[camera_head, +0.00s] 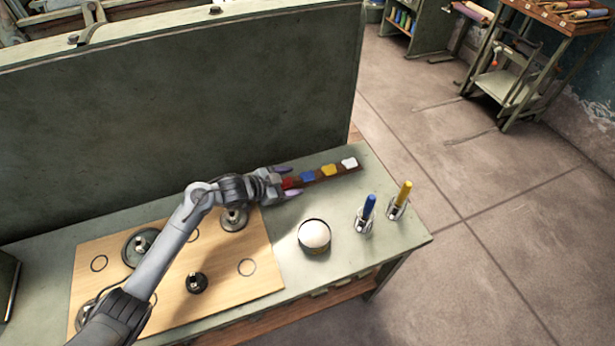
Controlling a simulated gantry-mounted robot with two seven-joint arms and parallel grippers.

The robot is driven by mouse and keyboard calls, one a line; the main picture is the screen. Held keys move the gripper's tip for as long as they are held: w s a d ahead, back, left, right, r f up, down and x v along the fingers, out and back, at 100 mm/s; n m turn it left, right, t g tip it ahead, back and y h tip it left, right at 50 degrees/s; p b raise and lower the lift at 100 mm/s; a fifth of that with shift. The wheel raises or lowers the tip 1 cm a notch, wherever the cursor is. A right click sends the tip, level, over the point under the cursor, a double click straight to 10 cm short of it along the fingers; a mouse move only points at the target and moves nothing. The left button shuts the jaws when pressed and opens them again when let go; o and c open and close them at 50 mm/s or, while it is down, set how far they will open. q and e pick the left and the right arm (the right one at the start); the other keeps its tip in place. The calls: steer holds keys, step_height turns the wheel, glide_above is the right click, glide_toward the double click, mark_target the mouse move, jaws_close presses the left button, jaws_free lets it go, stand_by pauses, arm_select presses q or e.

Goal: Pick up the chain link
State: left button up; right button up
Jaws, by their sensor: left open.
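My left gripper (287,181) is open at the left end of a dark brown strip (347,169) on the green bench. Its two purple-tipped fingers stand apart on either side of a red piece (291,183); I cannot tell whether they touch it. A blue piece (308,176), a yellow piece (329,170) and a white piece (349,163) follow along the strip to the right. No thing is clearly recognisable as a chain link; it may be one of these small pieces. My right gripper is not in view.
A wooden board (225,285) with round weights lies under my left arm. A round bowl with a white content (315,234), a blue-handled tool (368,208) and a yellow-handled tool (403,195) in holders stand to the right. A tall green panel (200,120) rises behind.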

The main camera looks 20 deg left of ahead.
mark_target(308, 176)
arm_select(q)
steer(key=shift+w+d+f, duration=0.25)
steer(key=shift+w+d, duration=0.05)
steer(key=shift+w, duration=0.05)
steer(key=shift+w+d+f, duration=0.15)
steer(key=shift+w+f, duration=0.1)
steer(key=shift+w, duration=0.35)
steer(key=shift+b+x, duration=0.95)
steer(key=shift+x, duration=1.25)
steer(key=shift+w+r, duration=0.15)
steer(key=c, duration=1.2)
steer(key=shift+o, duration=0.2)
